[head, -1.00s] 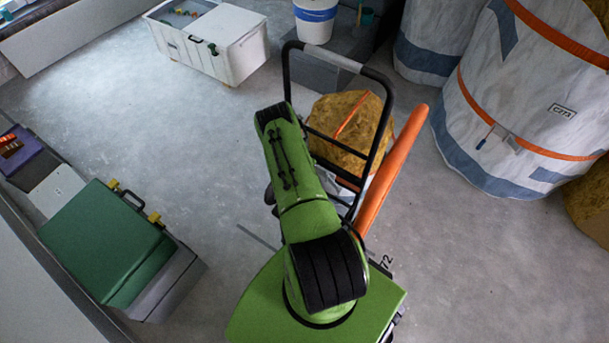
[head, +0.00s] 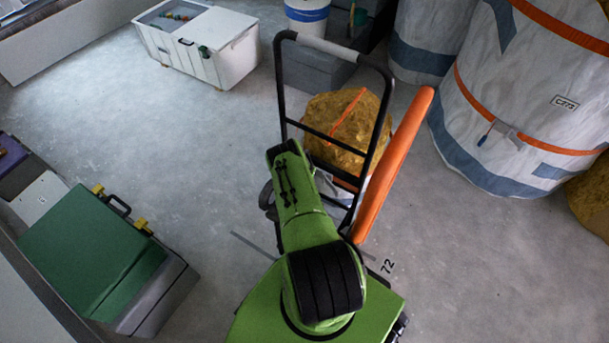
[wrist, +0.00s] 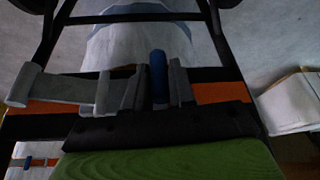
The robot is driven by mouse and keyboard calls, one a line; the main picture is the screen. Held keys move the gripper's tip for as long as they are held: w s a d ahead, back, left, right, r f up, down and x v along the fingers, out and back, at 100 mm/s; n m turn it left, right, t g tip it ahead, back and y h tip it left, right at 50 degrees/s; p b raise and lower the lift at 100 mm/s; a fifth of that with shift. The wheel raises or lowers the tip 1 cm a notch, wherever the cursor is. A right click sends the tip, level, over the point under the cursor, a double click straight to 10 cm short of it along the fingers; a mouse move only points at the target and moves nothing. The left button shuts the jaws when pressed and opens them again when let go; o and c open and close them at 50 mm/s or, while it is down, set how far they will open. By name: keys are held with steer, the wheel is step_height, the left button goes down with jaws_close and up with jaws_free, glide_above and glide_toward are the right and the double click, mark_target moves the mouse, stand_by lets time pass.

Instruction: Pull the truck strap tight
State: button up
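The hand truck (head: 372,150) has a black tube frame and stands in front of my base in the head view. Its orange strap (wrist: 215,93) runs across the black frame in the wrist view, with a grey piece (wrist: 55,92) on the left. A blue tab (wrist: 158,75) stands up from the strap line. My gripper (wrist: 158,92) has one grey finger on each side of the blue tab, very close to it. Whether the fingers press on it cannot be told. In the head view my green arm and the truck hide the fingers.
A yellow-brown load (head: 345,125) sits behind the truck's frame, and a long orange bar (head: 395,165) leans along its right. Large white bags (head: 510,110) stand at right, a white bin (head: 205,45) at back left, a green case (head: 90,250) at front left.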

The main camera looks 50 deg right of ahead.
jaws_close()
steer(key=s+a+p, duration=0.1)
steer(key=a+p, duration=0.3)
steer(key=a, duration=0.7)
steer(key=shift+a+f+p, duration=0.15)
steer(key=shift+a+p, duration=0.15)
steer(key=shift+a, duration=0.1)
steer(key=shift+o, duration=1.3)
jaws_free()
steer(key=shift+o, duration=0.9)
steer(key=shift+d, duration=0.15)
